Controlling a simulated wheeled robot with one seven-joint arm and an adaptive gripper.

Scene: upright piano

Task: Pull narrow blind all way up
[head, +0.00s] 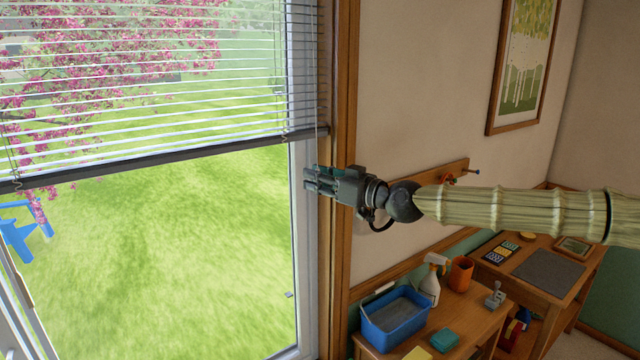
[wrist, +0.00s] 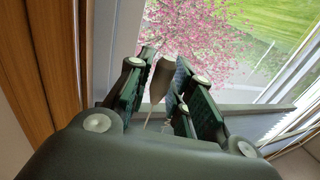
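A white slatted blind (head: 150,105) hangs over the upper part of the window. Its dark bottom rail (head: 190,153) is well above the sill, with bare glass below. A thin pull cord (head: 315,70) runs down at the blind's right side to my gripper (head: 312,179), beside the window frame. In the wrist view, a grey-brown cord tassel (wrist: 161,80) sits between the two close fingers of my gripper (wrist: 162,75), which look shut on it. The contact on the left finger is hard to make out. The blind's top is out of view.
The wooden window trim (head: 337,230) stands close beside my gripper. Below right, a low table holds a blue tub (head: 395,322), a spray bottle (head: 431,280) and an orange cup (head: 461,272). A peg rail (head: 455,171) is on the wall behind my arm.

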